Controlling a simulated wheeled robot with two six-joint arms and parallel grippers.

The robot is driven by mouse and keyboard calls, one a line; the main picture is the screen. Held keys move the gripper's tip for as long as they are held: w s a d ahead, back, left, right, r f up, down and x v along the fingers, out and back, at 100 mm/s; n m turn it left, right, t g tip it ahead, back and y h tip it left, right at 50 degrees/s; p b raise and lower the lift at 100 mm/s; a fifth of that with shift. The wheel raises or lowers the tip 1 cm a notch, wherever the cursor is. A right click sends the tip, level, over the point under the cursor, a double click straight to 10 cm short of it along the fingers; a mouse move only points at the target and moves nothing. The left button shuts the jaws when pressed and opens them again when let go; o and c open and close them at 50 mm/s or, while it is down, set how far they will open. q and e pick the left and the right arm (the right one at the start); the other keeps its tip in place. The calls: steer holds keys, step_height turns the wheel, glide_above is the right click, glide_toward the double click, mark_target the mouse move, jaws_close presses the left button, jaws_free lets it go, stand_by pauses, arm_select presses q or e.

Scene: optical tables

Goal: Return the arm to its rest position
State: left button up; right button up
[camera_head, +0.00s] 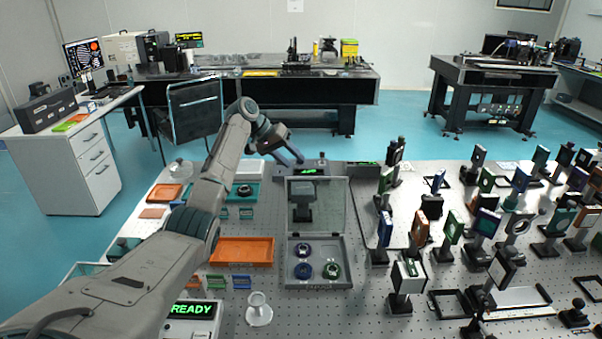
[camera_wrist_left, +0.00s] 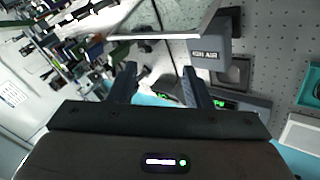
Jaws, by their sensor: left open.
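My left arm (camera_head: 195,215) reaches from the lower left up over the optical table and bends at the elbow. My left gripper (camera_head: 288,158) is open, above the table's back part, near the upper left corner of the open clear-lidded case. In the left wrist view its two dark fingers (camera_wrist_left: 158,80) stand apart with nothing between them. My right gripper is not in either view.
The grey case (camera_head: 318,275) holds several round optics under its raised lid. An orange tray (camera_head: 242,251) lies to its left, with a READY display (camera_head: 192,309) in front. Many mounted optics (camera_head: 452,227) crowd the right side.

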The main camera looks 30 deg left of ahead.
arm_select(q)
steer(key=shift+v, duration=0.75)
